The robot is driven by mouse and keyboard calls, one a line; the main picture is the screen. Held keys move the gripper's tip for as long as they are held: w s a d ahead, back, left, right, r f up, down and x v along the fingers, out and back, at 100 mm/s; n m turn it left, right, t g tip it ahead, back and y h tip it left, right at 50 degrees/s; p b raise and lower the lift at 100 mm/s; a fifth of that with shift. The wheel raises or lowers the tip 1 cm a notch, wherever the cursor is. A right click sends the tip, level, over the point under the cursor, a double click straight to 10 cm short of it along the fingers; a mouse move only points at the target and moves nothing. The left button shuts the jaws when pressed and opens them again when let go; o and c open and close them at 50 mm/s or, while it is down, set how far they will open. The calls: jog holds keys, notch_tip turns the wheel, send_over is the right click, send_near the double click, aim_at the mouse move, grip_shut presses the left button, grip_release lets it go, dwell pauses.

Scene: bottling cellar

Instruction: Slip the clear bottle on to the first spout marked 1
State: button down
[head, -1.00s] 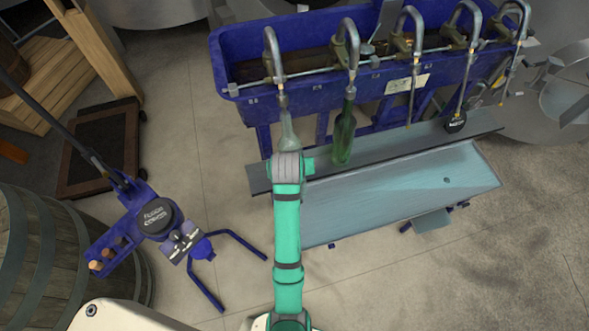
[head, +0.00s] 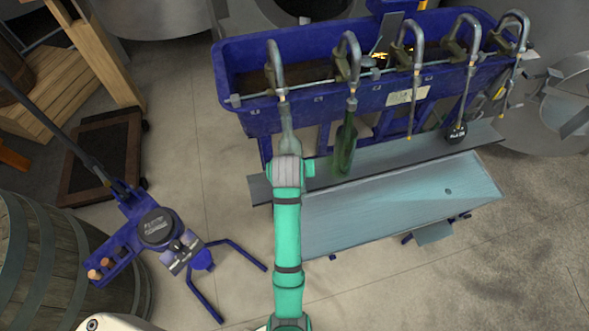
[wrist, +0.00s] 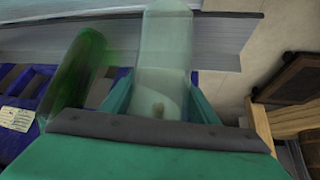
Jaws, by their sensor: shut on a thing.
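The clear bottle (head: 286,133) stands upright below the leftmost spout (head: 276,68) of the blue filler. Its neck meets the spout's tip in the head view; I cannot tell whether it is around the tip or just under it. My gripper (wrist: 160,103) is shut on the clear bottle, which shows pale and translucent between the fingers in the wrist view (wrist: 163,55). The number marks on the trough are too small to read.
A green bottle (head: 345,148) hangs on the second spout, close to the right of the clear one. The other spouts stand further right, with a round black tag (head: 455,133) under one. A grey shelf (head: 400,151) runs below. A blue stand (head: 150,235) is at left.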

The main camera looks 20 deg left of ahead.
jog(key=shift+w+a+f+t+y, duration=0.3)
jog(key=shift+w+a+f+t, duration=0.15)
jog(key=shift+w+a, duration=0.2)
jog(key=shift+t+y, duration=0.5)
jog(key=shift+t, duration=0.15)
jog(key=w, duration=0.1)
jog(key=w+a+f, duration=0.1)
jog(key=w+a, duration=0.1)
jog(key=shift+w+f, duration=0.1)
jog(key=shift+f, duration=0.15)
jog(key=shift+w, duration=0.1)
jog(key=shift+d+f, duration=0.1)
jog(key=shift+s+f, duration=0.15)
jog(key=shift+s, duration=0.05)
jog(key=shift+f, duration=0.75)
dwell(0.4)
